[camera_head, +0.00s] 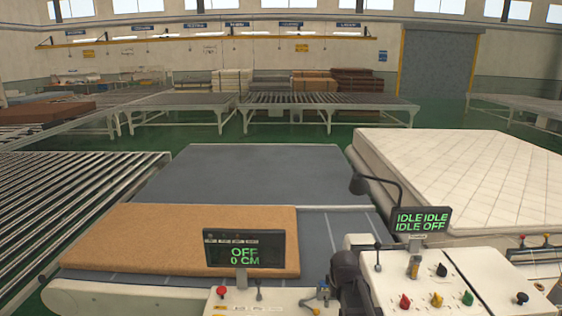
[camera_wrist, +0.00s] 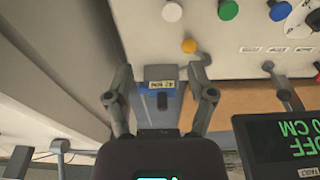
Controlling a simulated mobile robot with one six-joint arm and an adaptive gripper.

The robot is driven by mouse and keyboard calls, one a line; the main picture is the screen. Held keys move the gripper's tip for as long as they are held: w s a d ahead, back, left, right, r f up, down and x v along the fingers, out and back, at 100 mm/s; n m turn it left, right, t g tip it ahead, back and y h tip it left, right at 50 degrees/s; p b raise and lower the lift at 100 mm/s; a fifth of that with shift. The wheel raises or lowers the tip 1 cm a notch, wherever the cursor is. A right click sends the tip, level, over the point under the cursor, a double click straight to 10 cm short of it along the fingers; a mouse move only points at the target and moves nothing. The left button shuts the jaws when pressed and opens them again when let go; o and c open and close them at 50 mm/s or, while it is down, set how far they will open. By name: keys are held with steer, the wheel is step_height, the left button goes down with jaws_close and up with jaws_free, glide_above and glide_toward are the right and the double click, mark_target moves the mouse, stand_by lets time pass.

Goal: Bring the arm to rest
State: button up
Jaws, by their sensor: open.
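My gripper (camera_wrist: 159,92) shows in the wrist view with its two fingers spread apart and nothing held between them. Behind the gap between the fingers is a small blue unit with a black lever (camera_wrist: 162,100), beside the white control panel (camera_wrist: 150,35). I cannot tell whether the fingers touch it. In the head view a dark part of my arm (camera_head: 348,278) stands at the bottom, right of centre, beside the white console. The gripper's fingers cannot be made out there.
A display reading OFF 0 CM (camera_head: 245,250) stands before a brown slab (camera_head: 150,238) on a grey conveyor table (camera_head: 250,170). Another display reads IDLE and OFF (camera_head: 421,220). A white quilted mattress (camera_head: 460,165) lies at right. Rollers (camera_head: 60,200) run at left. Knobs and levers crowd the console.

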steer(key=s+f+g+b, duration=0.2)
steer(key=s+f, duration=0.2)
steer(key=s, duration=0.8)
steer(key=shift+s+a+b, duration=0.15)
steer(key=shift+s+b, duration=0.15)
steer(key=shift+b, duration=0.1)
steer(key=shift+f, duration=0.1)
